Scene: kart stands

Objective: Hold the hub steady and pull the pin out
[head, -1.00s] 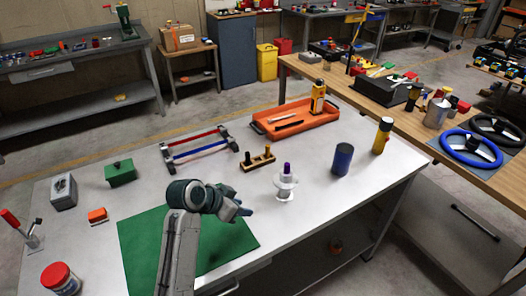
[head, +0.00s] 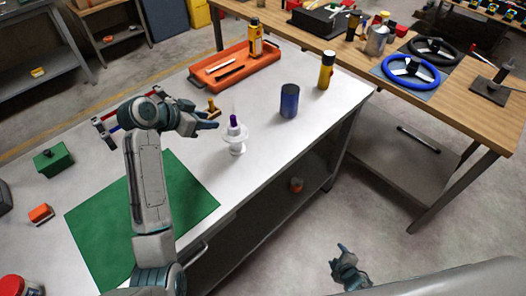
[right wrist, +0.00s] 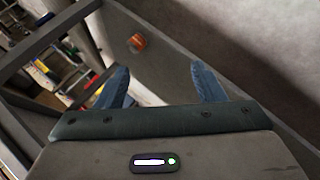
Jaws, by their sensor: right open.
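The white hub (head: 236,142) stands upright on the workbench, right of the green mat. A purple pin (head: 233,121) sticks up from its top. My left gripper (head: 214,120) is beside the hub, to its left and apart from it; whether its fingers are open or shut is unclear at this angle. My right gripper (head: 343,252) is low in front of the bench, over the floor, well away from the hub. In the right wrist view its two blue fingers (right wrist: 160,88) are spread, with nothing between them.
A blue cylinder (head: 289,101) and a yellow-black bottle (head: 326,70) stand right of the hub. An orange tray (head: 270,75) lies behind. A small wooden peg block (head: 208,112) is partly hidden behind my left gripper. The bench's lower shelf (head: 262,220) is below.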

